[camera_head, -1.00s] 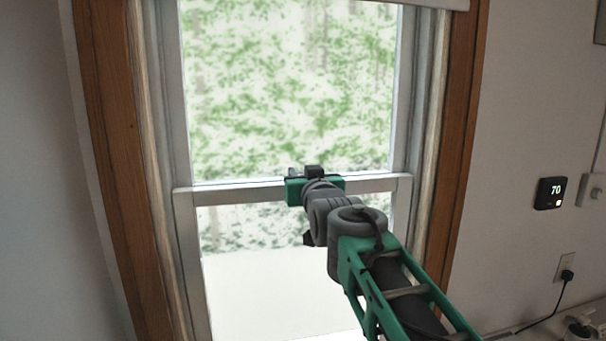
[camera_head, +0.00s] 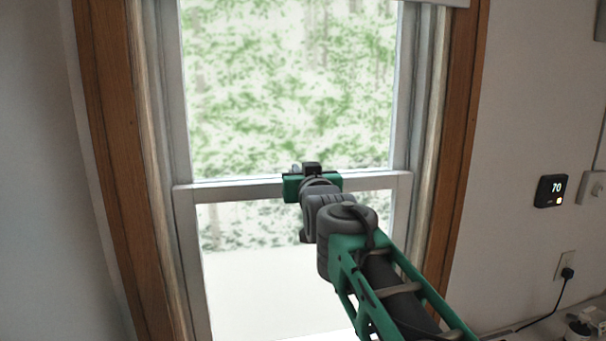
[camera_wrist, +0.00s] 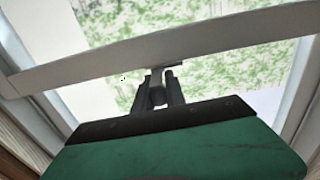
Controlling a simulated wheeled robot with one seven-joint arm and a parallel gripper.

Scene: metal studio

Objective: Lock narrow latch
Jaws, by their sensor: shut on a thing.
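A white window sash with a horizontal meeting rail (camera_head: 240,190) stands ahead of me, and this rail also crosses the wrist view (camera_wrist: 90,72). A small grey latch (camera_wrist: 165,66) sits at the rail's middle. My gripper (camera_wrist: 158,88) is at the latch, its two dark fingers shut on it. In the head view my gripper (camera_head: 303,172) is at the top of the rail, and its green body and my arm hide the latch. The exact angle of the latch lever cannot be told.
A brown wooden frame (camera_head: 110,150) surrounds the window. A black thermostat reading 70 (camera_head: 551,191) is on the right wall. An outlet with a plugged black cord (camera_head: 567,272) is below it.

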